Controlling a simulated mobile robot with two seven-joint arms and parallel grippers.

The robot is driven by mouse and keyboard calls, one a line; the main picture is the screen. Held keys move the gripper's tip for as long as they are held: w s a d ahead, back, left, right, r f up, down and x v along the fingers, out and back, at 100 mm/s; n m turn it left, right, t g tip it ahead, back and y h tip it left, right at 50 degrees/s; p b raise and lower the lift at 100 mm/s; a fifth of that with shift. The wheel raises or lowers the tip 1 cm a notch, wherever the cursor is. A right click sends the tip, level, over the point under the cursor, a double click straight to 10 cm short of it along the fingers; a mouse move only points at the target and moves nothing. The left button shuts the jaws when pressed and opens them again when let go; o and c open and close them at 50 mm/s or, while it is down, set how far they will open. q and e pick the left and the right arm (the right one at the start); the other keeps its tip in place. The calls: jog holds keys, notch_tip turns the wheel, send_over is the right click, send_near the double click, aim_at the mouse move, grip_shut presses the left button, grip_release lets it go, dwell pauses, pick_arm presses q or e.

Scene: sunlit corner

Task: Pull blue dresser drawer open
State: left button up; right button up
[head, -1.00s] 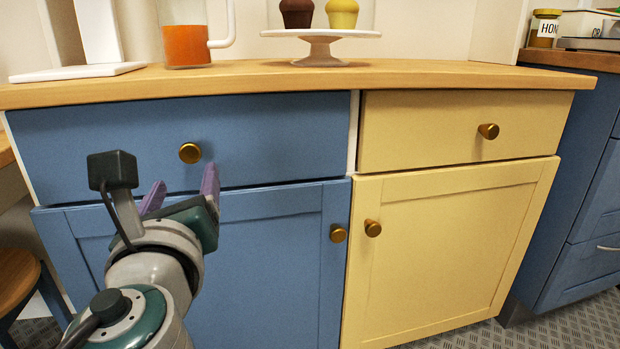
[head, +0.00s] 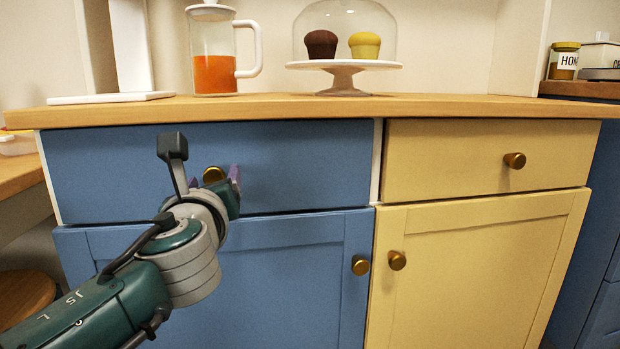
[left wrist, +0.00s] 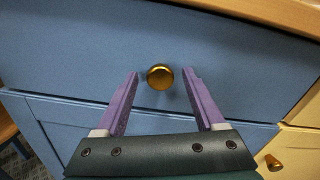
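The blue dresser drawer (head: 310,165) is closed, in the upper left of the dresser under the wooden top. Its round brass knob (head: 214,174) shows partly behind my left gripper (head: 215,182) in the head view. In the left wrist view the knob (left wrist: 160,77) sits between and just beyond the two purple fingertips of my left gripper (left wrist: 162,73). The fingers are open and apart, with gaps to the knob on both sides. My right gripper is not in view.
A yellow drawer (head: 450,160) and yellow door (head: 470,270) adjoin at right. A blue door (head: 300,270) lies below the drawer. On the wooden top (head: 440,104) stand a jug of orange liquid (head: 213,75) and a domed cake stand (head: 344,68). A stool (head: 25,292) is at lower left.

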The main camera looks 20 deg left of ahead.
pick_arm(q)
grip_shut()
dwell(0.3)
dwell(1.0)
